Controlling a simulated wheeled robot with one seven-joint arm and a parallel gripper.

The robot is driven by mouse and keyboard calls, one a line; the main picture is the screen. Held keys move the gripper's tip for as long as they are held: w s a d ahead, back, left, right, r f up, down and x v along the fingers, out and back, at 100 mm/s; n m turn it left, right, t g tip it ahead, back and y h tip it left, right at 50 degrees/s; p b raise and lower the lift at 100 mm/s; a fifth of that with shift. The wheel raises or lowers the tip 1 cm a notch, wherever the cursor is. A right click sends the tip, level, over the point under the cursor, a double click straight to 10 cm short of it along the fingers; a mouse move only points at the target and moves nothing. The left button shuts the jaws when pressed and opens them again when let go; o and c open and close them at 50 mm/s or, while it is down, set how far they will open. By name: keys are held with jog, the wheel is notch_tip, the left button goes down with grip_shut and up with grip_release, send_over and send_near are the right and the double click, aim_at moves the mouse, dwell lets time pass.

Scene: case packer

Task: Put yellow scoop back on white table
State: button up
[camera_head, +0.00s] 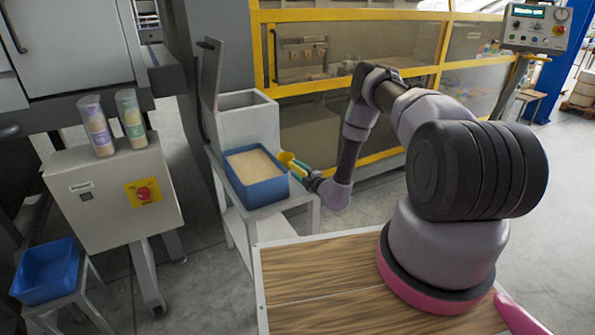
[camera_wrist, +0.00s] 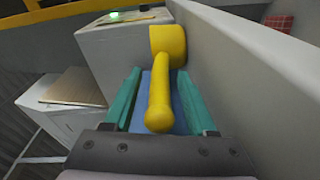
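The yellow scoop shows in the head view (camera_head: 286,158) by the right rim of a blue tray (camera_head: 262,196) of beige powder. The tray stands on the white table (camera_head: 232,216). My gripper (camera_head: 299,170) comes in from the right with its teal fingers around the scoop's handle. In the wrist view the scoop (camera_wrist: 159,104) lies lengthwise between the fingers (camera_wrist: 160,85), cup beyond the tips, handle end towards the palm. I cannot tell whether the cup touches the tray.
A white box (camera_head: 249,122) stands behind the tray, beside a grey upright panel. A yellow-framed machine (camera_head: 345,75) is behind. At left are a control box (camera_head: 115,190) with two clear containers and a blue bin (camera_head: 45,270) on a stand. A wooden tabletop (camera_head: 330,290) is in front.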

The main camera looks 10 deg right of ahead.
jog(key=shift+r, duration=0.1)
jog(key=shift+s+d, duration=0.15)
jog(key=shift+s, duration=0.1)
jog(key=v, duration=1.1)
jog(key=w+a+r+n+g+y, duration=0.1)
jog(key=a+r+n+g+y, duration=0.15)
jog(key=r+n+y, duration=0.4)
jog(key=w+a+r+n+g+y, duration=0.1)
jog(key=a+r+n+g, duration=0.2)
jog(key=r, duration=0.7)
jog(key=s+a+r+n+g, duration=0.3)
jog(key=s+r+n+g, duration=0.15)
jog(key=r+n, duration=0.4)
jog(key=s+a+r+n+g, duration=0.3)
jog(key=s+r+n+g, duration=0.15)
jog(key=r+n, duration=0.45)
jog(key=s+d+r+n+t+h, duration=0.2)
jog(key=s+d+r+n+h, duration=0.4)
jog(key=s+r+n, duration=0.3)
jog(key=s+d+r+n+t+h, duration=0.3)
jog(key=s+d+r+n+h, duration=0.3)
jog(key=s+r+n, duration=0.4)
jog(key=s+n+h, duration=0.1)
jog(key=s, duration=0.2)
jog(key=shift+s+d+r+t, duration=0.2)
jog(key=shift+s+t, duration=0.15)
